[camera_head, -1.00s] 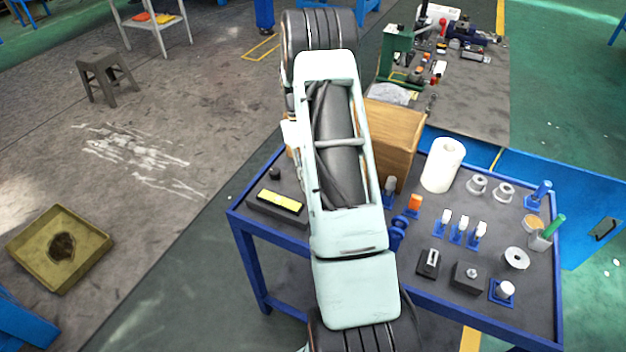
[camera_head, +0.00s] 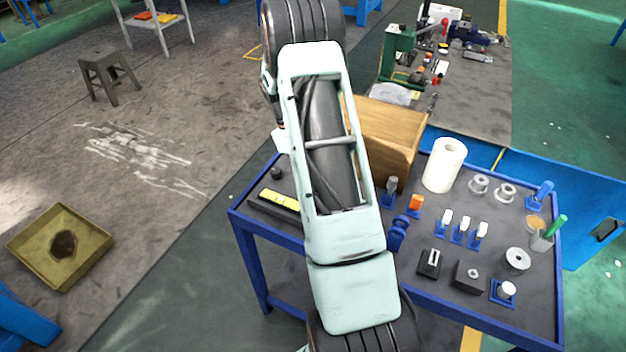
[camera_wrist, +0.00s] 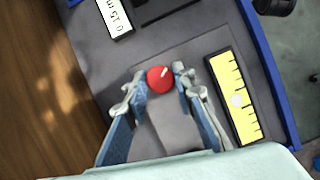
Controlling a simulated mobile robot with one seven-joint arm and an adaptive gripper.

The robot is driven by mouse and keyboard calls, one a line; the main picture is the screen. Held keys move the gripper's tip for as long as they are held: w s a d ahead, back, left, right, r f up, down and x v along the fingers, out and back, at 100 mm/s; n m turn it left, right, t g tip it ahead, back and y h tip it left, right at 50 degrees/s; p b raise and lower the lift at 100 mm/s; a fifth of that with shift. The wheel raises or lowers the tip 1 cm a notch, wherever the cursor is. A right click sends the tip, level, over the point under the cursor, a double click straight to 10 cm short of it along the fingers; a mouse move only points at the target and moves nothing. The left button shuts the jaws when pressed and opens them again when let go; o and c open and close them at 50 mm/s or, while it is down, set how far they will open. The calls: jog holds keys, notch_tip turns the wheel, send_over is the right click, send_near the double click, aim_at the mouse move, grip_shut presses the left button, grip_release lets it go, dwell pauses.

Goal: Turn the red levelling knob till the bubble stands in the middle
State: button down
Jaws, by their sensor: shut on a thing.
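The red levelling knob (camera_wrist: 160,79) is in the wrist view, with a white mark on its top pointing up and to the right. My gripper (camera_wrist: 160,82) has one fingertip on each side of it and is shut on it. The yellow level vial (camera_wrist: 248,132) lies to the right of the knob, with dark ticks along one edge. Its pale round bubble (camera_wrist: 237,101) stands at or very near the middle of its length. In the head view the vial (camera_head: 278,201) shows left of my arm, which hides the knob and my gripper.
A white label (camera_wrist: 116,17) lies at the top of the wrist view. A wooden box (camera_head: 384,139) and a white roll (camera_head: 444,165) stand right of my arm on the blue-edged table (camera_head: 450,304). Several small parts and holders fill the table's right side.

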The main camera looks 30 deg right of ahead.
jog(key=c, duration=1.6)
grip_release()
jog(key=v, duration=1.2)
